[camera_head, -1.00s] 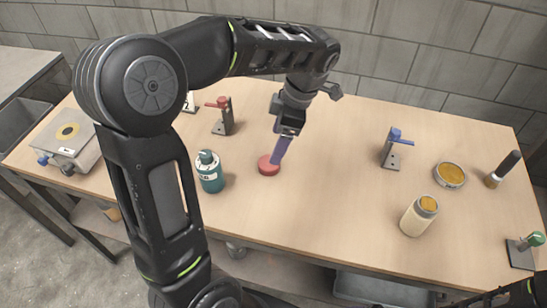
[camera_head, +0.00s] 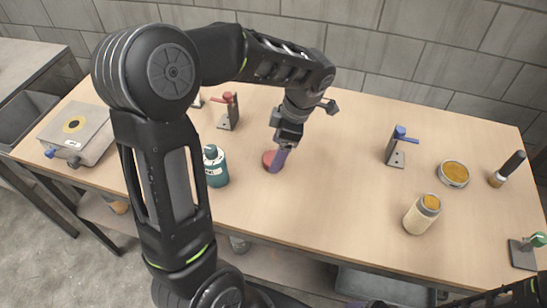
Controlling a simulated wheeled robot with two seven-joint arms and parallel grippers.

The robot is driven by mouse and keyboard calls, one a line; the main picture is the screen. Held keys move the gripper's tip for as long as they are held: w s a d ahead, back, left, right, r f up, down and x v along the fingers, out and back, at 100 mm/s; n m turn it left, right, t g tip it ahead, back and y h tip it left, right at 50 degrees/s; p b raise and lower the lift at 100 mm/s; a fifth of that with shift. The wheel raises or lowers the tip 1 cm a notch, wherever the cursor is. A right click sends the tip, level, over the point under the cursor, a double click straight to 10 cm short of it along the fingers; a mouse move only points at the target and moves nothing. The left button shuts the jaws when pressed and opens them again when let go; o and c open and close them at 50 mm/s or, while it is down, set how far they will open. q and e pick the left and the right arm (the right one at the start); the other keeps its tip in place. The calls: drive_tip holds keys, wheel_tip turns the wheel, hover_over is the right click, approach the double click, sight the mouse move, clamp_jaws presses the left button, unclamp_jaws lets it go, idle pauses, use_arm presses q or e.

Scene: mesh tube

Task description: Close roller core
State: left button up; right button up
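A slim purple tube-like piece (camera_head: 279,158) stands out below my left gripper (camera_head: 286,141), tilted a little. My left gripper appears shut on its upper end. The lower end of the purple piece is at a flat red disc (camera_head: 269,159) on the table and covers part of it; whether it touches or sits in the disc I cannot tell. Which of these is the roller core is not clear from the picture. Of my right arm only dark links show at the bottom right; its gripper is out of view.
A teal bottle (camera_head: 215,168) stands left of the disc. A red-handled stand (camera_head: 228,112), a blue-handled stand (camera_head: 397,150), a cream jar (camera_head: 421,215), a round tin (camera_head: 453,174), a brush (camera_head: 507,170) and a green-knobbed stand (camera_head: 525,250) are around. The table's middle is clear.

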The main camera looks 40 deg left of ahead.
use_arm(q)
drive_tip(key=shift+x, duration=1.3)
drive_tip(key=c, duration=1.4)
